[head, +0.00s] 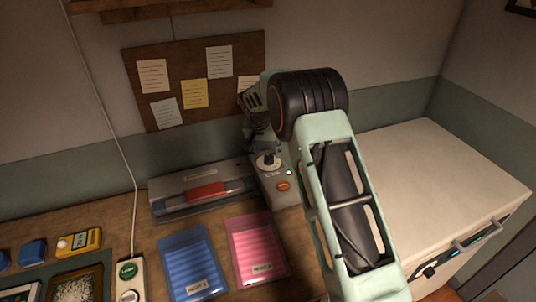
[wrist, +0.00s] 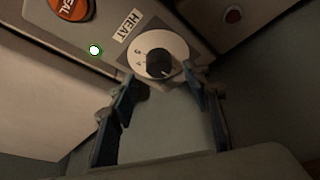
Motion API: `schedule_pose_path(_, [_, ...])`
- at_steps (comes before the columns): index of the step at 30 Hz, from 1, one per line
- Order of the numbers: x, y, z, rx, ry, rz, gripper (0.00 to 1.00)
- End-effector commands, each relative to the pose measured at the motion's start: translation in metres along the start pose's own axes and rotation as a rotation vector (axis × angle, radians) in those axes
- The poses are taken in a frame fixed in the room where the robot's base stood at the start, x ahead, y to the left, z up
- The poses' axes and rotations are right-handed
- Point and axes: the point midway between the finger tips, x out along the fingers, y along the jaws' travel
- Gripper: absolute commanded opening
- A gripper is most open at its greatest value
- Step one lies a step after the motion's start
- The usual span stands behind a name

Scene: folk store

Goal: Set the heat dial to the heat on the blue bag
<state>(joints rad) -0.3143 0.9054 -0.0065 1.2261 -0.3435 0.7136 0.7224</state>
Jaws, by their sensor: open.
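The heat dial (wrist: 158,62) is a dark knob on a white disc beside a HEAT label (wrist: 130,25). It also shows on the sealer's control box in the head view (head: 268,161). Small marks ring the disc; I cannot read its setting surely. My gripper (wrist: 162,84) is open, its two blue-grey fingers on either side of the knob's near edge; I cannot tell whether they touch it. In the head view my gripper (head: 256,118) is above and behind the dial, partly hidden by my arm. The blue bag (head: 188,262) lies on the bench; its label (head: 201,284) is too small to read surely.
A pink bag (head: 256,250) lies right of the blue one. The sealer (head: 195,190) has a red handle. Its control box carries an orange SEAL button (wrist: 72,8) and a lit green lamp (wrist: 96,50). A white chest (head: 440,170) stands right. A power strip (head: 130,275) lies left.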

Motion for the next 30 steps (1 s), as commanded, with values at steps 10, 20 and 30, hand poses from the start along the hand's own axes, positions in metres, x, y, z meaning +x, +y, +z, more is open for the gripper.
schedule_pose_path(10, [0.033, 0.0, 0.0, 0.0, 0.001, 0.0, 0.44])
schedule_pose_path(20, [0.036, 0.0, 0.0, -0.001, 0.001, 0.0, 0.43])
schedule_pose_path(30, [0.035, 0.0, 0.0, -0.001, 0.001, 0.0, 0.05])
